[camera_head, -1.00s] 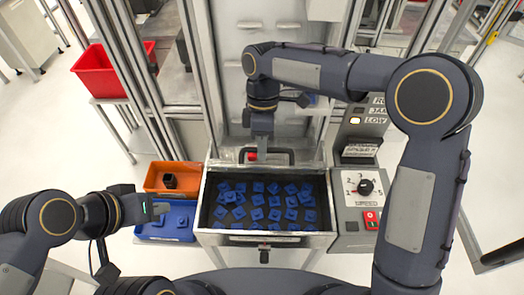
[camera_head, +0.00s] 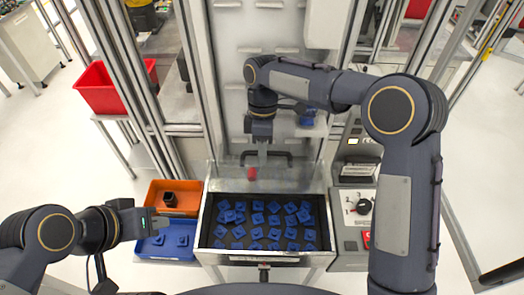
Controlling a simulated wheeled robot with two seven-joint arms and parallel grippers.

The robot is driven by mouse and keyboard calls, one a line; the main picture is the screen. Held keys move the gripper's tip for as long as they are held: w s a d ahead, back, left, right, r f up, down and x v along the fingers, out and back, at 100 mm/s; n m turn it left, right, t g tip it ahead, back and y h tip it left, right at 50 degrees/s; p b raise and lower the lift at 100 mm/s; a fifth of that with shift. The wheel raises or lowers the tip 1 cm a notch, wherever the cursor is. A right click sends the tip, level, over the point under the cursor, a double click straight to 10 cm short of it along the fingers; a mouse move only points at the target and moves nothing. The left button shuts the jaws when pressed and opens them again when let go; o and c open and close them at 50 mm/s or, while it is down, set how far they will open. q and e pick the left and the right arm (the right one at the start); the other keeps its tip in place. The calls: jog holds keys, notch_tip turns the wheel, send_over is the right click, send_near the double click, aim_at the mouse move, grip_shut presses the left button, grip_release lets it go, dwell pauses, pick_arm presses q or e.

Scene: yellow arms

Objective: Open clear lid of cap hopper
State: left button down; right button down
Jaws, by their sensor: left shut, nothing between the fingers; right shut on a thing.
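The cap hopper (camera_head: 207,225) is a metal bin holding several blue caps (camera_head: 262,218). Its clear lid (camera_head: 305,178) shows as a faint see-through panel raised along the hopper's back edge, uncovering the caps. Its exact tilt is hard to tell. My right gripper (camera_head: 263,160) reaches down at the middle of the lid and is shut on it; the fingertips are small and the grip itself is unclear. A red part (camera_head: 251,173) shows beside the fingers. My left gripper (camera_head: 160,222) is shut and empty, over the blue tray left of the hopper.
An orange tray (camera_head: 155,195) with a black part and a blue tray (camera_head: 150,250) with blue caps stand left of the hopper. A control panel with a dial (camera_head: 363,206) stands right. A red bin (camera_head: 104,98) is back left. Metal frame posts rise behind.

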jog(key=shift+s+d+f, duration=0.1)
jog(key=shift+d+f, duration=0.05)
jog(key=shift+f, duration=0.2)
jog(key=c, duration=1.8)
grip_release()
jog(key=o, duration=0.3)
jog(key=shift+o, duration=0.2)
jog(key=shift+r, duration=0.2)
